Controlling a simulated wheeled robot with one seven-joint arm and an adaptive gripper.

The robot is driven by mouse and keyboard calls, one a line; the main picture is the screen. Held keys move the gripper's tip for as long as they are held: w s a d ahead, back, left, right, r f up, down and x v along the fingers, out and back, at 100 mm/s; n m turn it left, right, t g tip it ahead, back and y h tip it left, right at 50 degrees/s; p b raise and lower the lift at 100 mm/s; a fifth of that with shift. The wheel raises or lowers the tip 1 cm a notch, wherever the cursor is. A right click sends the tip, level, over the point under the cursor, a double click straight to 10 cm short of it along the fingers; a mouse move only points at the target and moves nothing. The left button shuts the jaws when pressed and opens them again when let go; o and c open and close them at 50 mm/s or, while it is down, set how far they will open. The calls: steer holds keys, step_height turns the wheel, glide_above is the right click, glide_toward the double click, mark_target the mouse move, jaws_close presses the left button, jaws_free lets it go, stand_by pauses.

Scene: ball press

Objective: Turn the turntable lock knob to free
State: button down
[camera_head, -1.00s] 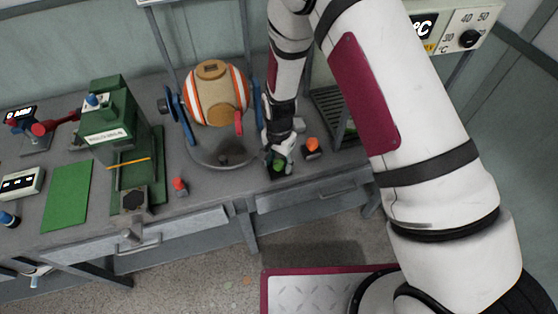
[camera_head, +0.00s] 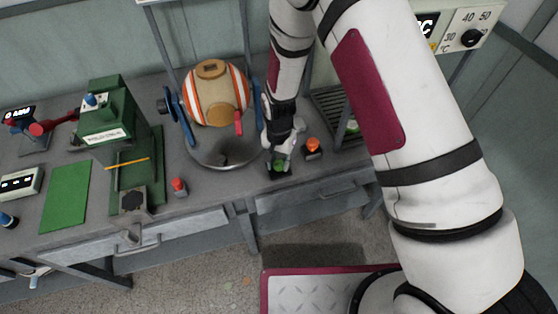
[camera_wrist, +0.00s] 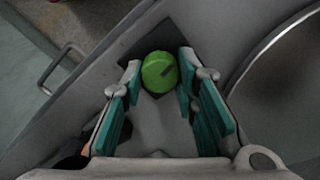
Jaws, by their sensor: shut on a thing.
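The green lock knob (camera_wrist: 158,72) is round, with a dark slanted mark on its top, on a dark square plate in the wrist view. It shows small in the head view (camera_head: 281,165), near the bench's front edge, partly hidden by my gripper. My gripper (camera_wrist: 160,70) has its teal-padded fingers on the left and right of the knob and is shut on it. In the head view my gripper (camera_head: 280,157) points down at the knob. The grey round turntable (camera_head: 205,154) lies to the left, under an orange-and-white striped barrel (camera_head: 216,93) in blue supports.
An orange button (camera_head: 313,145) stands close to the right of my gripper, beside a grey rack (camera_head: 333,104). A red button (camera_head: 179,186) and a green press (camera_head: 112,115) are to the left. A drawer handle (camera_wrist: 60,66) juts from the bench front.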

steer(key=n, duration=0.4)
steer(key=shift+n+b, duration=0.3)
steer(key=shift+b, duration=0.1)
steer(key=n, duration=0.3)
steer(key=shift+a+n+b, duration=0.1)
steer(key=shift+n+b, duration=0.2)
steer(key=shift+b, duration=0.1)
steer(key=n+b, duration=0.1)
steer(key=n, duration=0.2)
steer(key=shift+n, duration=0.3)
steer(key=shift+n+b, duration=0.45)
steer(key=shift+n, duration=1.25)
steer(key=c, duration=1.2)
jaws_free()
steer(key=shift+c, duration=0.2)
steer(key=shift+r, duration=0.15)
